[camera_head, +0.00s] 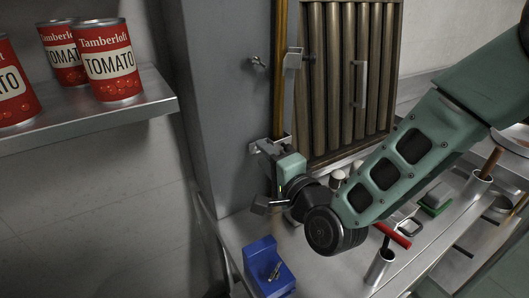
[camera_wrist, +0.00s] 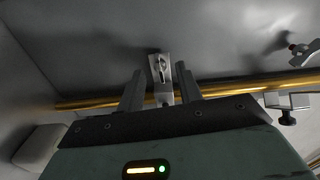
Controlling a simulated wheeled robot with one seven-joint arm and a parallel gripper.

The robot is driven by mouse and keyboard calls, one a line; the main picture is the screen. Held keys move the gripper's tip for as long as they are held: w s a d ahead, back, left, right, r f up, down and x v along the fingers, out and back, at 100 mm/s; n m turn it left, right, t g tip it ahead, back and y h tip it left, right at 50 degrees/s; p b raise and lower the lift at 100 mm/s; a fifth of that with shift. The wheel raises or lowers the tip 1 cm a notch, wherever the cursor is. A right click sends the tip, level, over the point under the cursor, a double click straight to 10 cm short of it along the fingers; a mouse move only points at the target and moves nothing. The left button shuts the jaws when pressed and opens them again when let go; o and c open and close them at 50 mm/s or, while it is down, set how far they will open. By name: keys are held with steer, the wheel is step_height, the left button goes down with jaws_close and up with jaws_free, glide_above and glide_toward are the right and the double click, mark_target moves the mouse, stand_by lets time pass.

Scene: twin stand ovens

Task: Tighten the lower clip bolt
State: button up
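A vertical brass pipe (camera_head: 279,75) runs along the grey wall; it also crosses the wrist view (camera_wrist: 240,86). The lower clip (camera_head: 268,145) is a pale metal bracket at the pipe, partly hidden by my gripper in the head view. In the wrist view a metal clip plate (camera_wrist: 160,95) with a small bolt (camera_wrist: 161,68) lies ahead between my fingers. My gripper (camera_wrist: 159,80) is open, one finger on each side of the plate. I cannot tell whether either finger touches it. In the head view my gripper (camera_head: 277,163) is at the lower clip, its fingertips mostly hidden.
An upper clip bolt (camera_head: 258,62) sticks out above. A slatted metal filter (camera_head: 345,75) stands right of the pipe. A blue holder (camera_head: 266,262) with a small metal piece sits below. Tomato cans (camera_head: 107,65) stand on a shelf (camera_head: 95,120) at left.

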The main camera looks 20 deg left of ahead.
steer(key=shift+w+a, duration=0.3)
steer(key=shift+a, duration=0.05)
steer(key=shift+c, duration=0.2)
jaws_close()
steer(key=shift+w+m+b, duration=0.1)
steer(key=shift+m+b, duration=4.2)
steer(key=shift+m, duration=5.2)
